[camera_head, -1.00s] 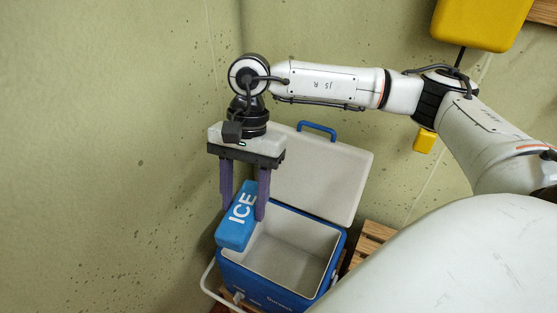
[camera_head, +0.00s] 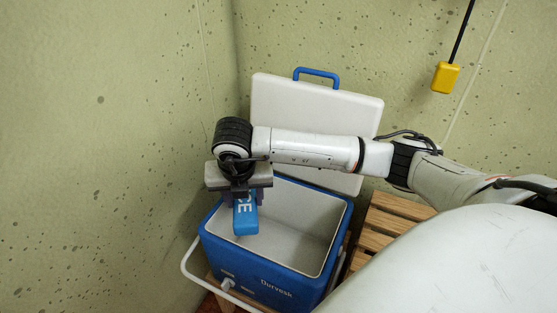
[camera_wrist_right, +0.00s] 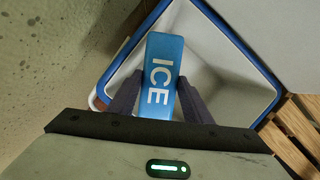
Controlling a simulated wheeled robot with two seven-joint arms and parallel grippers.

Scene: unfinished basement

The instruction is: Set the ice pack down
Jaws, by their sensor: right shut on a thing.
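The blue ice pack (camera_head: 245,218) with white "ICE" lettering is held by my right gripper (camera_head: 243,200), partly hidden behind the gripper body. In the right wrist view the ice pack (camera_wrist_right: 160,80) sits between the two dark fingers of the right gripper (camera_wrist_right: 160,98), which are shut on it. It is over the left part of the open blue cooler (camera_head: 262,284), whose pale inside shows to the right of it. I cannot tell how far the pack is above the cooler floor. My left gripper is out of view.
The cooler's white lid (camera_head: 300,108) stands open at the back. The cooler's white handle (camera_head: 190,262) hangs at its front left. A wooden pallet (camera_head: 380,235) is right of the cooler. Green walls close in on the left and behind. A yellow box (camera_head: 446,77) hangs at the upper right.

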